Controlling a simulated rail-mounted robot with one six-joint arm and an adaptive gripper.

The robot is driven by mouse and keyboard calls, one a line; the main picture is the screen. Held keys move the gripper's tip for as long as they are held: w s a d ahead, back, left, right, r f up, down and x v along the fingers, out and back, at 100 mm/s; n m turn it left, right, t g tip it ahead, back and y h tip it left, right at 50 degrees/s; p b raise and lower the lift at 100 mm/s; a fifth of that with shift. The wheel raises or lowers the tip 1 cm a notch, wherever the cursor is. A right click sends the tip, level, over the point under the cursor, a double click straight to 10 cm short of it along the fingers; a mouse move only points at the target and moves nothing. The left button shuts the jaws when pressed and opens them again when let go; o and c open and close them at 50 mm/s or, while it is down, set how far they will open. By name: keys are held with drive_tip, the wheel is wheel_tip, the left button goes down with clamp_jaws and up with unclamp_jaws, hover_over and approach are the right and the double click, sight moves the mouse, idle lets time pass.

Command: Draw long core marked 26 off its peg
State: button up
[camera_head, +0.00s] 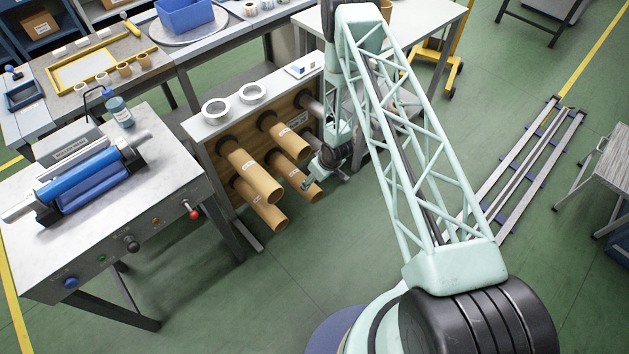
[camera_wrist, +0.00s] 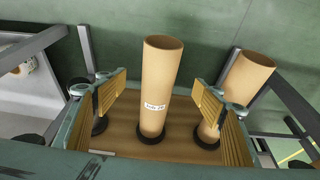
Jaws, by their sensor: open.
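A brown cardboard core (camera_wrist: 160,70) with a small white label sits on a peg with a black collar, in the middle of the wrist view. The label is too small to read surely. My gripper (camera_wrist: 160,97) is open, with one ridged yellow pad on each side of this core and gaps between. In the head view my gripper (camera_head: 329,172) is by the lower right core (camera_head: 287,168) of the peg board. Nothing is held.
A second core (camera_wrist: 245,85) stands close to the right pad. In the head view the upper left core (camera_head: 252,172), lower left core (camera_head: 260,205) and upper right core (camera_head: 284,137) jut from the wooden board. A bare dark peg (camera_head: 308,103) is above. Two white rings (camera_head: 253,92) lie on top.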

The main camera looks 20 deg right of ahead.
sight(311, 187)
drive_tip(key=shift+f, duration=0.15)
drive_tip(key=shift+b+x, duration=1.45)
drive_tip(key=shift+x, duration=1.9)
drive_tip(key=shift+b+x, duration=2.2)
drive_tip(key=shift+x, duration=0.75)
drive_tip(key=shift+a, duration=0.1)
drive_tip(key=shift+c, duration=0.7)
drive_tip(key=c, duration=0.9)
drive_tip(key=shift+c, duration=0.2)
drive_tip(key=shift+r, duration=0.2)
